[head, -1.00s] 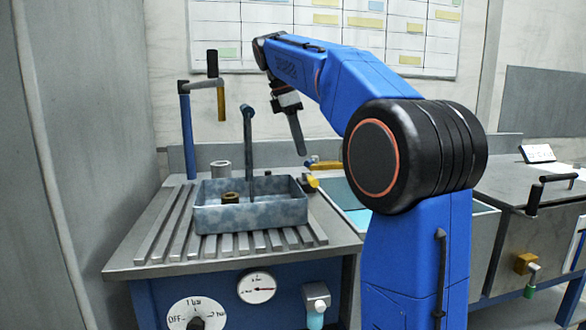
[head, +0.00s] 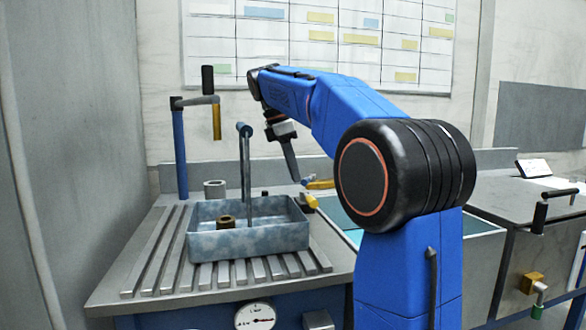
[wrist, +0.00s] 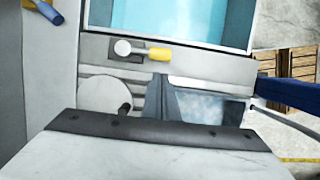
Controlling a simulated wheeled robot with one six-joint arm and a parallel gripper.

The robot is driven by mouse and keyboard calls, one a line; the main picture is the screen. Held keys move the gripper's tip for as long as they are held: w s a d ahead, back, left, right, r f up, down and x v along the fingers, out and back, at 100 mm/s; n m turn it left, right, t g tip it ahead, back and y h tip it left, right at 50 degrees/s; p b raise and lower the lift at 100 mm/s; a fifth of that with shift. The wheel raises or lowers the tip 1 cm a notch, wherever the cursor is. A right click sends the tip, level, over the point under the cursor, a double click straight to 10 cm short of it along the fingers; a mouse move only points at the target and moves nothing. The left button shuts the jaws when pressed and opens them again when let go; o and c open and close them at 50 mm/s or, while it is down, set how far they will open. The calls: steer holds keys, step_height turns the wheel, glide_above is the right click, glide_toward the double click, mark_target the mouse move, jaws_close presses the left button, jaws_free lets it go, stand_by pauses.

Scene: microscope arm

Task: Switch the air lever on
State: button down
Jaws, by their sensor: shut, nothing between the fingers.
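Two small levers with yellow handles are near the back of the bench, by the basin's right end. One handle (head: 320,184) lies level beside a bluish end piece. The other (head: 310,200) is just in front, by a dark knob. I cannot tell which is the air lever. In the wrist view one yellow handle (wrist: 158,54) lies sideways from a pale pivot, and a blue-and-yellow lever (wrist: 45,10) is at upper left. My gripper (head: 296,180) is shut and empty, pointing down close to the levers. In the wrist view its fingers (wrist: 161,98) are just below the sideways handle.
A grey-blue basin (head: 215,245) sits on the slatted bench (head: 155,260), with an upright rod (head: 246,165) in it. A blue post (head: 180,150) with a yellow-handled crank stands behind left. A turquoise sink (wrist: 170,22) is beyond the levers in the wrist view.

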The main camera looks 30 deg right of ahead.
mark_target(309, 199)
steer(key=x, duration=0.6)
steer(key=shift+f, duration=0.25)
steer(key=shift+s+d, duration=0.1)
steer(key=shift+d, duration=0.05)
